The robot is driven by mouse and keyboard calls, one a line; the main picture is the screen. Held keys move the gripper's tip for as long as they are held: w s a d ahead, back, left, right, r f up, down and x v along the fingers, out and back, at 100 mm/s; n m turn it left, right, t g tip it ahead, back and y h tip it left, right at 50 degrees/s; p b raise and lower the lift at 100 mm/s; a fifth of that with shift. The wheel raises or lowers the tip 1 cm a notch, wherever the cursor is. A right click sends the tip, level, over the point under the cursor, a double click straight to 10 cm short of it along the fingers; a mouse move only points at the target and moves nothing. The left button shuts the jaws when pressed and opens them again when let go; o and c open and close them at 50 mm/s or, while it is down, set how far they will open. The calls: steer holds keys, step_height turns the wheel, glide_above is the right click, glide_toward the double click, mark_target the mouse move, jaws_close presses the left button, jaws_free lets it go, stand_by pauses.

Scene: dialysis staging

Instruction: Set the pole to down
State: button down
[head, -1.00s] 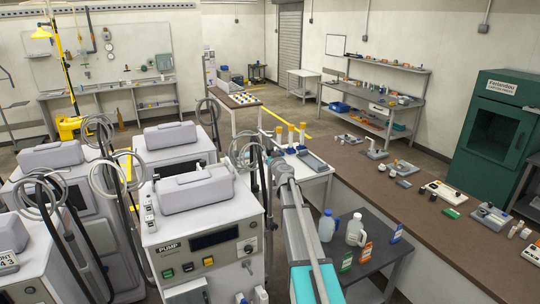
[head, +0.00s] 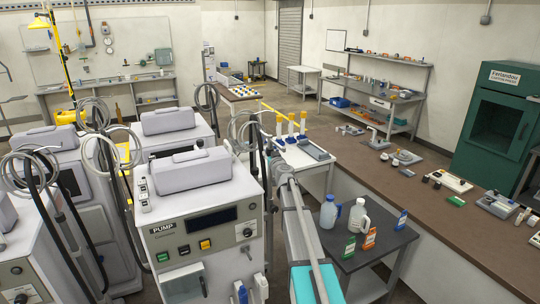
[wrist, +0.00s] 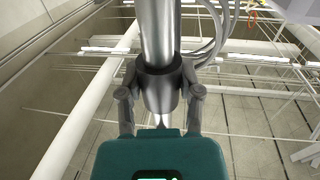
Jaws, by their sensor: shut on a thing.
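In the wrist view a grey metal pole (wrist: 156,30) runs down from the top edge into a wider dark collar. My gripper (wrist: 160,95) has one finger on each side of this collar and is shut on it; the wrist body hides what lies below. In the head view my arm reaches up to the right side of the pump machine (head: 210,230), a pale cabinet with a display and coloured buttons. There my gripper (head: 280,166) is small and partly hidden, among the dark upright tubes beside the machine.
More pale machines (head: 78,190) with coiled hoses crowd the left. A long brown bench (head: 440,225) runs along the right. Open floor shows at the back.

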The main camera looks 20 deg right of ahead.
mark_target(271, 190)
step_height(271, 190, down, 18)
steer(key=b, duration=1.6)
steer(key=shift+r, duration=0.25)
steer(key=shift+s, duration=0.1)
steer(key=shift+c, duration=1.4)
jaws_free()
steer(key=shift+f, duration=0.15)
steer(key=shift+r, duration=0.2)
step_height(271, 190, up, 28)
steer(key=p, duration=2.8)
steer(key=s, duration=0.3)
steer(key=s+a, duration=0.1)
steer(key=s, duration=0.6)
steer(key=shift+s+a, duration=0.15)
steer(key=shift+s, duration=0.1)
